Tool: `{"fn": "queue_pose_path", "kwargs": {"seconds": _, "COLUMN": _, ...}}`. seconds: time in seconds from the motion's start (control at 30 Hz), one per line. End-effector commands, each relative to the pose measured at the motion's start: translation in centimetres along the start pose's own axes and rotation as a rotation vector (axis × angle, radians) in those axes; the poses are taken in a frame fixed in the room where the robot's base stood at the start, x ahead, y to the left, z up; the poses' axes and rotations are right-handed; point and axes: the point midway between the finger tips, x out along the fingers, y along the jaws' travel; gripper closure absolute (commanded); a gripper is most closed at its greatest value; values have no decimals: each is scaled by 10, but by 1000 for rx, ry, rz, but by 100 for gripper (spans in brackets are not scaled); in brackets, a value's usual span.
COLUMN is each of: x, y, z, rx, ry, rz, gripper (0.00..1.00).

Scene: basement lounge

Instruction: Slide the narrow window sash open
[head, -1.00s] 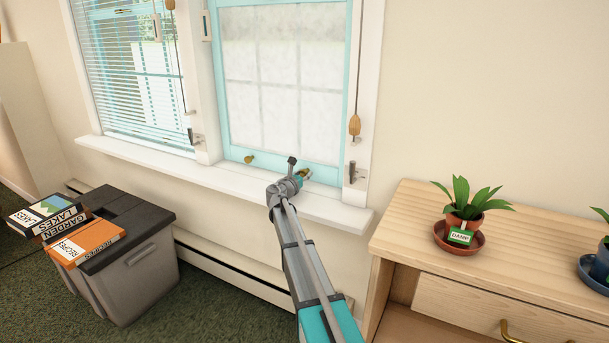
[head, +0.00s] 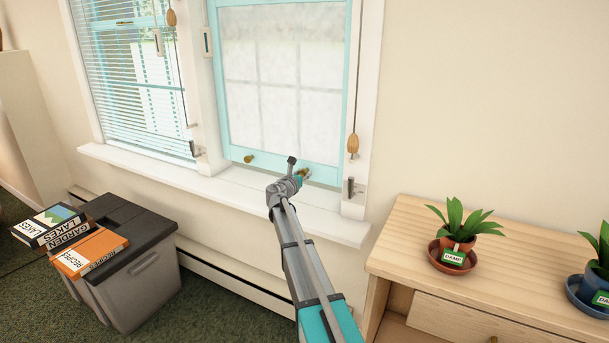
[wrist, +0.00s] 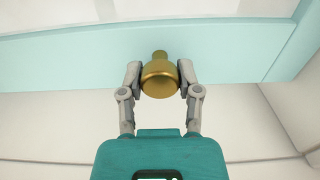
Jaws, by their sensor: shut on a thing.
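The narrow window sash (head: 228,110) has a turquoise frame and frosted panes. Its bottom rail (head: 275,165) carries two brass knobs, and the left knob (head: 249,158) is free. My gripper (head: 302,175) is at the right knob, which my arm partly hides in the head view. In the wrist view my gripper (wrist: 159,80) has a finger on each side of the brass knob (wrist: 160,82) and is shut on it. The turquoise rail (wrist: 225,50) runs behind the knob. The rail stands a little above the white sill (head: 325,222).
A wooden pull (head: 352,145) hangs on a cord right of the sash, above a metal latch (head: 350,188). A wooden cabinet (head: 400,250) with potted plants stands at right. A grey bin (head: 135,280) with books on top stands at left, below the blinds (head: 130,75).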

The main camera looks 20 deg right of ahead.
Motion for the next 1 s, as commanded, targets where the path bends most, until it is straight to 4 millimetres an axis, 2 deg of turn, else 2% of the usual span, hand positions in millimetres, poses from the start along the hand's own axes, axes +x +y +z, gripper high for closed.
{"fn": "queue_pose_path", "kwargs": {"seconds": 0.03, "x": 0, "y": 3, "z": 16, "rx": -3, "ry": -3, "rz": 6, "gripper": 100}}
{"fn": "queue_pose_path", "kwargs": {"seconds": 1.0, "x": -1, "y": 5, "z": 149, "rx": -3, "ry": -3, "rz": 10, "gripper": 100}}
